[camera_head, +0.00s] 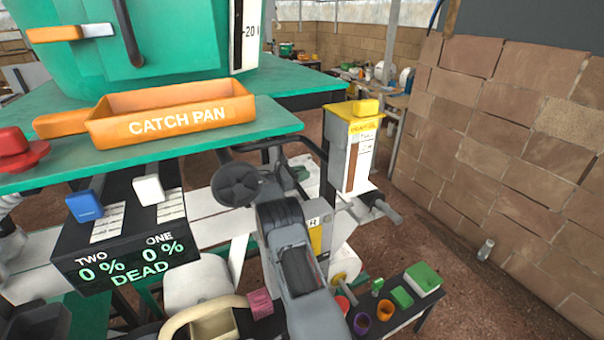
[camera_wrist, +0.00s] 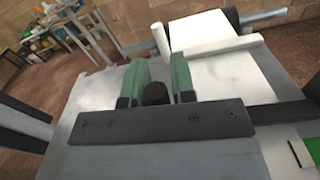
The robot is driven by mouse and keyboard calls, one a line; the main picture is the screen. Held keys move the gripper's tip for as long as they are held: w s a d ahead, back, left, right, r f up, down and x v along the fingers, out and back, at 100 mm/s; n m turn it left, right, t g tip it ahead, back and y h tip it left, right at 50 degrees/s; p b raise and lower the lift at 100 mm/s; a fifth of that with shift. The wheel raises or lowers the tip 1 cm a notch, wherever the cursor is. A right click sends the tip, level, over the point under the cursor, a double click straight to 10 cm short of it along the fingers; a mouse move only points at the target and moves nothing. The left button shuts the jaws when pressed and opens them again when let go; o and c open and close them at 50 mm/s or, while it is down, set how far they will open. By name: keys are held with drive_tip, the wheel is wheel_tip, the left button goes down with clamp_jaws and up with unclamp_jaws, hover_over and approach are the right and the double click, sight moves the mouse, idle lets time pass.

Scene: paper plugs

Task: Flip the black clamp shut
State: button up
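My gripper (camera_wrist: 158,80) shows two green fingers standing apart in the wrist view, with a round black knob (camera_wrist: 155,94) between them. I cannot tell whether the knob touches the fingers or is part of my gripper. A white and grey surface lies beyond the fingertips. In the head view my gripper (camera_head: 292,176) is small and partly hidden by my grey arm, beside a round black wheel-like part (camera_head: 238,184). A dark curved bar (camera_head: 265,146) passes just behind it. I cannot make out for sure which dark part is the black clamp, or whether it is open.
An orange catch pan (camera_head: 178,112) sits on the green bench at left. A dark panel (camera_head: 125,262) reads 0 % twice and DEAD, below a blue and a white lever. A yellow-topped post (camera_head: 352,125) stands right of my gripper. Cups and green blocks (camera_head: 421,279) lie on a low table.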

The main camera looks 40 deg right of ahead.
drive_tip(key=o, duration=0.3)
drive_tip(key=b+v, duration=0.3)
drive_tip(key=v, duration=1.1)
drive_tip(key=shift+s, duration=0.1)
drive_tip(key=shift+d, duration=0.1)
